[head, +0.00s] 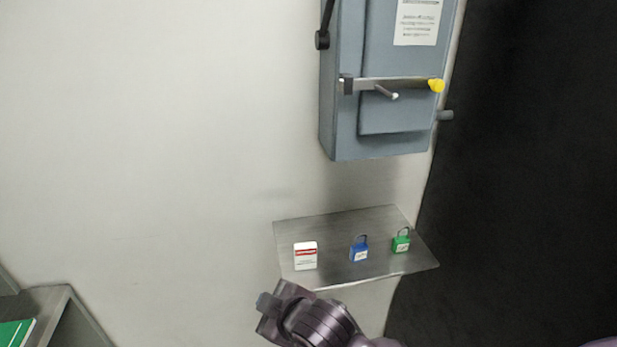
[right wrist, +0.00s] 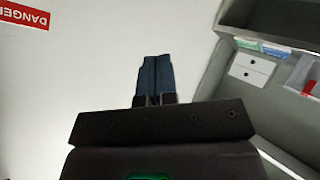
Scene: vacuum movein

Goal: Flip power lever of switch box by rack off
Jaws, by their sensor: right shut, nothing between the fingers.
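The grey-blue switch box (head: 375,140) is fixed to the wall at the upper right of the head view. Its black power lever (head: 326,22) is on the box's left side and points upward from a round pivot; its top end is cut off by the frame. My right gripper (head: 266,304) is below and to the left of the box, in front of the small metal shelf and well apart from the lever. In the right wrist view its blue-grey fingers (right wrist: 155,80) are shut together and empty. My left gripper is not in view.
A metal shelf (head: 325,226) below the box holds a white-red tag (head: 305,256), a blue padlock (head: 359,250) and a green padlock (head: 401,241). A bar with a yellow knob (head: 436,86) crosses the box front. The wall left of the box is clear.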

